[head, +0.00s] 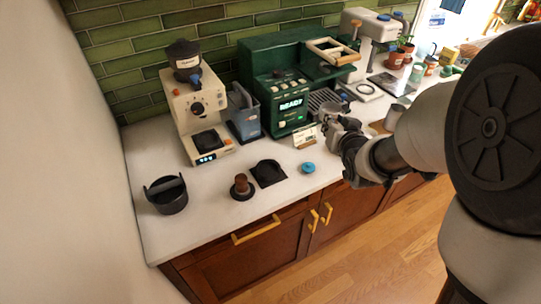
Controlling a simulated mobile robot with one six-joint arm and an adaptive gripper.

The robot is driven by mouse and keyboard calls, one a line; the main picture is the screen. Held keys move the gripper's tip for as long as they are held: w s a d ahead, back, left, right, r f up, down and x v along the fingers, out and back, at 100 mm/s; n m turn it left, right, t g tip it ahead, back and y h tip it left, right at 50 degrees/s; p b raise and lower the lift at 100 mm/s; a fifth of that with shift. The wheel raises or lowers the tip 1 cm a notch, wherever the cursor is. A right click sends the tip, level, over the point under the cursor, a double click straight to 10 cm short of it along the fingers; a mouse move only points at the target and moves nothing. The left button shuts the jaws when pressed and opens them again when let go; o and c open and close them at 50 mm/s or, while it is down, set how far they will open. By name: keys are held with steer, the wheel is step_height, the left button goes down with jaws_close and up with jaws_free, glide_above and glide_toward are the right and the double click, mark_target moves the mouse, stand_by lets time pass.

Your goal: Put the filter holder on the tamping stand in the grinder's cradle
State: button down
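The cream grinder (197,112) stands at the back left of the counter, with a dark hopper on top. A dark part at its lower front (206,141) may be the cradle; I see no filter holder there. A flat black mat or stand (268,173) lies in front of the grinder, to its right. I cannot make out a filter holder on it; the tamping stand cannot be told for sure. My gripper (338,126) is over the counter right of the small sign. Its fingers are small and partly overlapped, so its opening and any load are unclear.
A tamper with a brown handle (241,186) stands left of the mat, a blue disc (308,168) right of it. A black knock box (166,194) is at left. A blue-grey jug-like container (243,113) and green espresso machine (285,92) stand behind.

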steer(key=s+a+f+n+g+y, duration=0.1)
steer(key=a+n+y, duration=0.5)
steer(key=a, duration=0.8)
steer(key=shift+f+n+g+y, duration=0.4)
steer(key=shift+f+g+y, duration=0.15)
steer(key=shift+g, duration=0.45)
step_height(320, 180, down, 20)
steer(key=b, duration=0.7)
steer(key=shift+r, duration=0.25)
steer(key=shift+f+b, duration=0.15)
steer(key=shift+b, duration=0.15)
steer(key=c, duration=1.8)
jaws_free()
steer(key=shift+f, duration=0.1)
steer(key=shift+c, duration=0.2)
steer(key=o, duration=0.4)
